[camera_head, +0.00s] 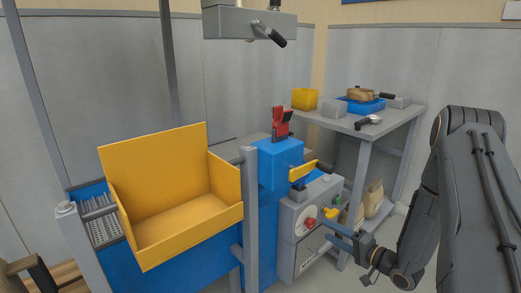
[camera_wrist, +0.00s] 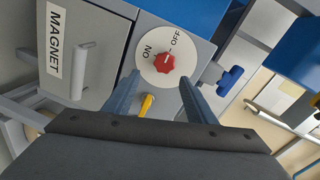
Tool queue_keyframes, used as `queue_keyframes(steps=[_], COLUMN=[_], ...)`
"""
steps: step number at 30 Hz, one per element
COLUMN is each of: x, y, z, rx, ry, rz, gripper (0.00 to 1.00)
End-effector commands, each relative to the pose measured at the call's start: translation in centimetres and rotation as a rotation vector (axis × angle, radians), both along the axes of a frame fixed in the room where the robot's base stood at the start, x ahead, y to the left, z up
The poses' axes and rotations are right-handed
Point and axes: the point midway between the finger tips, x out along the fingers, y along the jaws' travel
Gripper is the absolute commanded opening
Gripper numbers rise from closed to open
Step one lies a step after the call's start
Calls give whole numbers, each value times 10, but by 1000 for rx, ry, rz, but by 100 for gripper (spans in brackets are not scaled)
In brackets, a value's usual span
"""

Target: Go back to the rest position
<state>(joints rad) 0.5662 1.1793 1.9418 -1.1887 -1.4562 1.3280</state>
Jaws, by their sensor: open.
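My gripper (camera_wrist: 158,82) is open and empty in the wrist view. Its two blue-grey fingers point at the control panel, with the red knob (camera_wrist: 165,62) framed just beyond and between the tips. No contact with the knob shows. The knob sits on a white round dial (camera_wrist: 150,45) marked ON and OFF; I cannot tell for sure which it is set to. In the head view my gripper (camera_head: 342,238) is low at the right, close in front of the panel and its red knob (camera_head: 310,223). My arm bends down to it from the right edge.
A yellow open hopper (camera_head: 185,218) stands on a blue machine at the left. A grey post (camera_head: 250,215) rises beside the blue housing (camera_head: 278,165). A grey table (camera_head: 372,122) with a yellow bin (camera_head: 305,98) and a blue tray (camera_head: 365,105) stands behind the panel.

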Motion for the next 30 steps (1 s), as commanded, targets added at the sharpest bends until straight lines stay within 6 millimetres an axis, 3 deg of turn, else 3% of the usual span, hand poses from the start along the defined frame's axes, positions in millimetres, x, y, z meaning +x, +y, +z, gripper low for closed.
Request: queue_keyframes(steps=[3, 6, 14, 20, 30], x=[24, 35, 37, 4, -108], y=[2, 0, 0, 7, 47], z=[18, 29, 67, 101, 148], rx=[-209, -378, -752, -1002, -1236], ry=[16, 45, 147, 274, 514], rz=[-35, -65, -96, -68, 131], gripper=[51, 51, 51, 51, 51])
